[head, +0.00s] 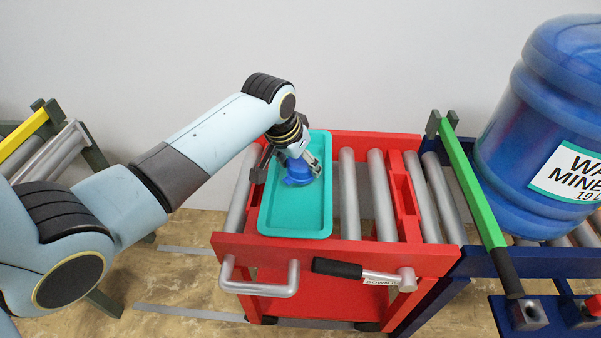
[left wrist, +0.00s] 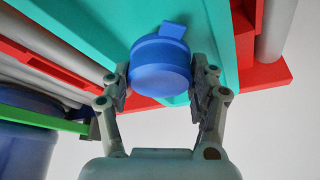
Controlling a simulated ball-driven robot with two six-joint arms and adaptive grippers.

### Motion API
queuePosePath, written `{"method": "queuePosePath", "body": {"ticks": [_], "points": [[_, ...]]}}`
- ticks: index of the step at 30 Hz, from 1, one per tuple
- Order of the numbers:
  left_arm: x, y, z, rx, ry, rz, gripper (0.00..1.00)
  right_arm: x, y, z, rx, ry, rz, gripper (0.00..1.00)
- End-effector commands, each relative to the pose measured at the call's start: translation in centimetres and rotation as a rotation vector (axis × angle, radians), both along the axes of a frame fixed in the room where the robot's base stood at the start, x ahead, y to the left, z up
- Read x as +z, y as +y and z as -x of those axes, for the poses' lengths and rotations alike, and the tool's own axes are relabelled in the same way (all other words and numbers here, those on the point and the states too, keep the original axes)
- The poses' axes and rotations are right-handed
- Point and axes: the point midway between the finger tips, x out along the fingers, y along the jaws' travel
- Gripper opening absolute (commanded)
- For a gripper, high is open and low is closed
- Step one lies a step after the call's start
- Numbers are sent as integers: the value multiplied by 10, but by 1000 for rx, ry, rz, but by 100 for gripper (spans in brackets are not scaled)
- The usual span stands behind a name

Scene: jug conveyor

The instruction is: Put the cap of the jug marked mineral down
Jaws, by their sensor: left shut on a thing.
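The blue cap (head: 299,172) is at the teal tray (head: 296,228) on the red cart. My left gripper (head: 293,163) is shut on the cap. In the left wrist view the cap (left wrist: 160,62) sits between the two fingers of the left gripper (left wrist: 160,88), with its small tab pointing away from the palm. The teal tray (left wrist: 105,25) lies behind the cap there. I cannot tell whether the cap touches the tray floor. The blue jug (head: 548,125), labelled "WA... MINE... 19 L", stands at the right on the blue conveyor. My right gripper is not in view.
The red cart (head: 440,262) has grey rollers and a black-gripped lever (head: 337,268) in front. A green bar (head: 468,178) stands between cart and jug. Another conveyor with a yellow bar (head: 22,135) is at the left. The tray's front half is empty.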

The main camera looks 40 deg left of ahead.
Motion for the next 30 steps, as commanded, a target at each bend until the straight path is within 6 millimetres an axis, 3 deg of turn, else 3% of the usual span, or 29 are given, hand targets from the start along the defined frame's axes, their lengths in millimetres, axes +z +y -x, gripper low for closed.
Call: {"method": "queuePosePath", "body": {"ticks": [6,16,17,19,30], "points": [[-35,-1,1,0,4,1,46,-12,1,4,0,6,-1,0],[-36,-1,0,-1,2,1,46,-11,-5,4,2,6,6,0],[-36,-1,0,-1,2,1,61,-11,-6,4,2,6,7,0],[-36,-1,0,-1,2,1,70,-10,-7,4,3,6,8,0],[-27,0,2,-1,1,0,70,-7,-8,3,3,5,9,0]]}}
